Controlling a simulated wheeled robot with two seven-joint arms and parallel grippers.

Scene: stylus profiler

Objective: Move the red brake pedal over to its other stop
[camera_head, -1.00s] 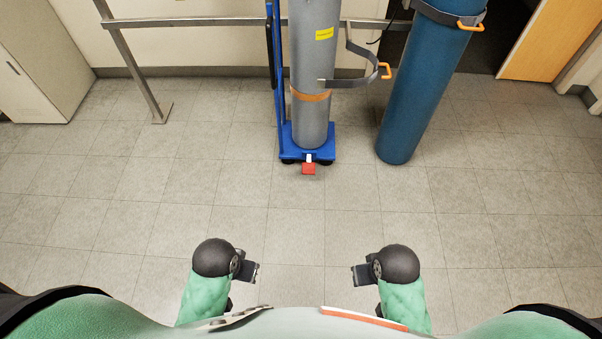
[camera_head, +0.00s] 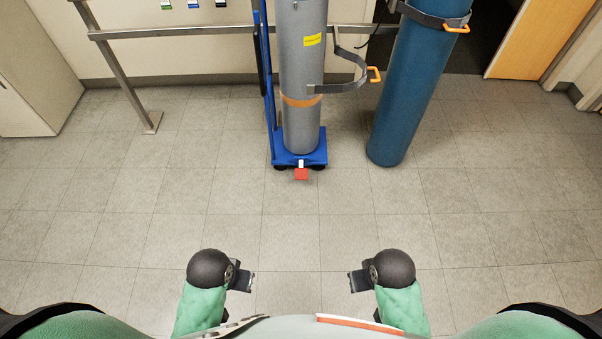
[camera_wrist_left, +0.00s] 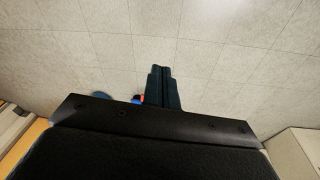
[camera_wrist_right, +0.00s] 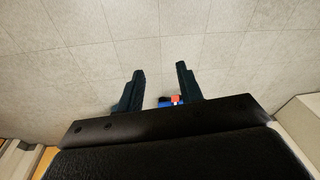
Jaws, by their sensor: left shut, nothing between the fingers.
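The red brake pedal (camera_head: 301,174) sticks out at the front of the blue cart base (camera_head: 318,158), low near the floor, on a short white stem. The cart carries a grey gas cylinder (camera_head: 301,85). My left gripper (camera_head: 251,282) is shut and empty, its fingers together in the left wrist view (camera_wrist_left: 162,72). My right gripper (camera_head: 352,281) is open and empty, its fingers apart in the right wrist view (camera_wrist_right: 160,70). Both grippers are well short of the pedal, one on either side of it. The pedal also shows small in the right wrist view (camera_wrist_right: 176,99).
A blue cylinder (camera_head: 410,90) stands right of the cart. Open strap clasps (camera_head: 374,75) hang from a metal wall rail (camera_head: 180,30). A pale cabinet (camera_head: 35,75) is at the left and a wooden door (camera_head: 530,40) at the right. The tiled floor before the cart is clear.

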